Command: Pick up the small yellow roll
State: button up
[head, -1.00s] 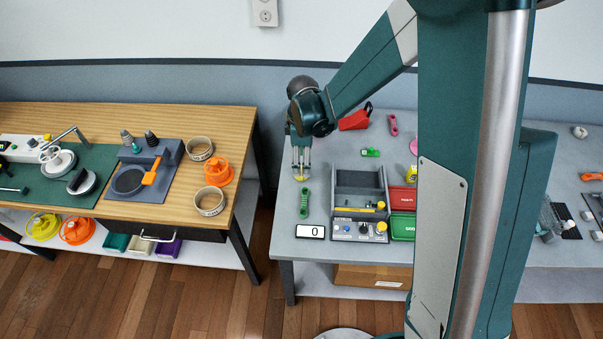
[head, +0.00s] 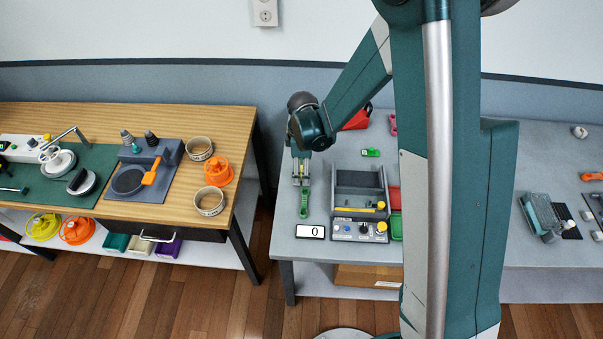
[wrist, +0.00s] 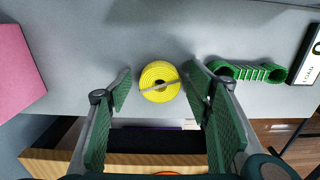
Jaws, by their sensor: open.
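The small yellow roll (wrist: 160,68) lies on the grey table, upper middle of the wrist view, with its ringed round face and centre hole toward the camera. My gripper (wrist: 158,80) is open, one green ribbed finger to each side of the roll. I see gaps between the fingers and the roll. A pale rod-like strip crosses the roll's face. In the head view my gripper (head: 301,180) points down near the left edge of the grey table, and I cannot make out the roll clearly there.
A green wavy piece (wrist: 248,70) lies right of my gripper in the wrist view, beside a display (wrist: 308,58). A pink block (wrist: 18,70) is at left. In the head view, a grey tray (head: 360,181) stands right of my gripper. The wooden table (head: 228,140) is across a gap.

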dwell(0.4)
jog(key=c, duration=1)
jog(key=shift+r, duration=0.1)
notch_tip(320, 180, up, 10)
dwell(0.4)
dwell(0.5)
